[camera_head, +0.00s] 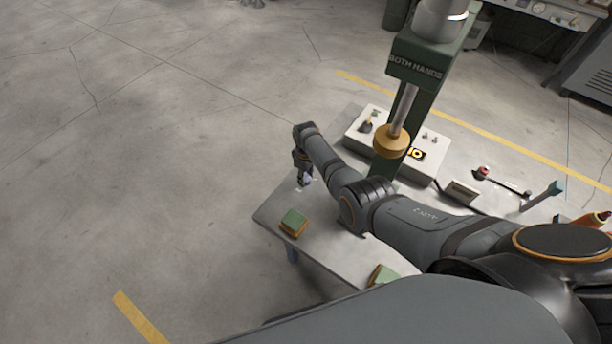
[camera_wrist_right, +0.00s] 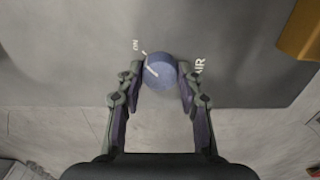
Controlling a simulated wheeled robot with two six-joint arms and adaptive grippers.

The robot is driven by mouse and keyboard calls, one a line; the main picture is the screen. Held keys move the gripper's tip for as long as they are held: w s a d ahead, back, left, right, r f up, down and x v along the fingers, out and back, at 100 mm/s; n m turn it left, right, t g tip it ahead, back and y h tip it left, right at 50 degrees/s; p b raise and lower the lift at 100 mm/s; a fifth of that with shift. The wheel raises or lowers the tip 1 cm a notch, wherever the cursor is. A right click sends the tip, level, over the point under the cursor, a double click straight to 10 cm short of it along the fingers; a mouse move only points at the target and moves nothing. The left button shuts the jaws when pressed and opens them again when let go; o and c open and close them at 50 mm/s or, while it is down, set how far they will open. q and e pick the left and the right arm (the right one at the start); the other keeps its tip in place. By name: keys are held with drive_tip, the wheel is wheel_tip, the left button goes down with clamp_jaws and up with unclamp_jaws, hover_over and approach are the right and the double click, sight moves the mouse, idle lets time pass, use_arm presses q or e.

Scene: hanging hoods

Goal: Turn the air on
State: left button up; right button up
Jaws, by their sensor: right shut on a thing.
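A round blue-grey knob (camera_wrist_right: 160,72) with a pale pointer line stands on the grey panel surface in the right wrist view. The word "ON" (camera_wrist_right: 136,45) is printed at its upper left and "AIR" (camera_wrist_right: 199,66) at its right. The pointer line slants toward the upper left. My right gripper (camera_wrist_right: 158,80) has a finger on each side of the knob and is shut on it. In the head view my right gripper (camera_head: 305,180) reaches down at the table's left end, and the knob is mostly hidden there. My left gripper is not in view.
The table (camera_head: 270,212) carries a green press column (camera_head: 391,160) marked "BOTH HANDS" with a brass ram (camera_head: 391,140). A control box (camera_head: 352,133) stands behind my arm. Floor at left is clear.

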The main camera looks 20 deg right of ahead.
idle(0.4)
drive_tip(key=o, duration=1.2)
wheel_tip(320, 180, up, 12)
drive_tip(key=shift+s, duration=0.1)
